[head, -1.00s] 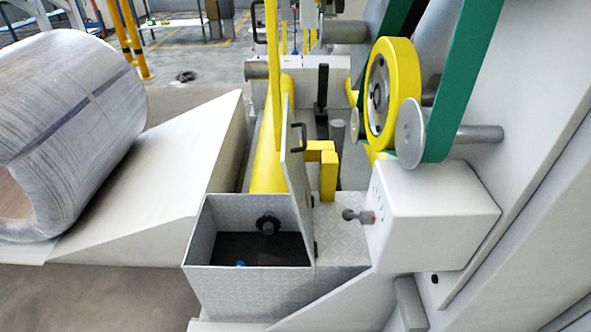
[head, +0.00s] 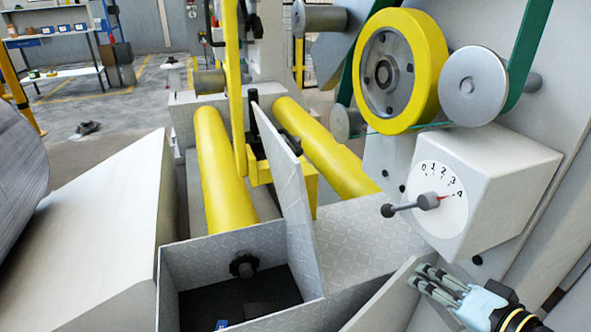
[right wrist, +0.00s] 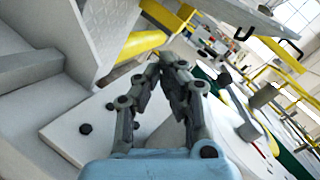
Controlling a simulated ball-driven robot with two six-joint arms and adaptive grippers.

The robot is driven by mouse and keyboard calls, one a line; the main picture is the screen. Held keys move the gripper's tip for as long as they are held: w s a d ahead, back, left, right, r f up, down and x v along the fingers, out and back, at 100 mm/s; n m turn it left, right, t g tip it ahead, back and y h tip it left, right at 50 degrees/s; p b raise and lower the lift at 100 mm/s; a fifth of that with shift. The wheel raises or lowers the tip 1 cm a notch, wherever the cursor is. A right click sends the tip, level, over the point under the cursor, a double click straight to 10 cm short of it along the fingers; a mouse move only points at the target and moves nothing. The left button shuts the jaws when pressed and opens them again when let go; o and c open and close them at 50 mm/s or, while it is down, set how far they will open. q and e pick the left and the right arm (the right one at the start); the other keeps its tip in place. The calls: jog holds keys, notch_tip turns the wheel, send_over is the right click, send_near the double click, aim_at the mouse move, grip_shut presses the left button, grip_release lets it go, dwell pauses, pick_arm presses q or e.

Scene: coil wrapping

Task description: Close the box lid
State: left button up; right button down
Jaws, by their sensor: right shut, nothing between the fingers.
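The metal box (head: 215,248) stands open at the bottom centre of the head view. Its patterned grey lid (head: 297,190) stands up along the box's right side, leaning a little left at the top. A dark handle (head: 288,143) shows near the lid's upper edge, partly hidden. My right gripper (head: 422,278) is at the lower right, shut and empty, to the right of the lid and apart from it. In the right wrist view its fingers (right wrist: 172,68) are together with nothing between them. My left gripper is not in view.
A white housing with a dial (head: 436,200) and protruding lever stands above my right gripper. A yellow wheel (head: 402,68) is above that. Yellow rollers (head: 225,165) lie behind the box. A pale ramp (head: 105,235) is left of it.

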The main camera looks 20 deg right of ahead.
jog(key=w+a+r+m+t+y+b, duration=0.1)
jog(key=a+r+m+t+y+b, duration=0.1)
jog(key=a+r, duration=0.35)
jog(key=a+r+m+t+y+b, duration=0.1)
jog(key=a+r, duration=0.1)
jog(key=r, duration=0.7)
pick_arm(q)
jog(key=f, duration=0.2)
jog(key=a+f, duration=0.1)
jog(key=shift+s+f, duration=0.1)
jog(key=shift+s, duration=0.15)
pick_arm(e)
jog(key=r+x, duration=0.1)
jog(key=x, duration=1.9)
jog(key=shift+d, duration=0.3)
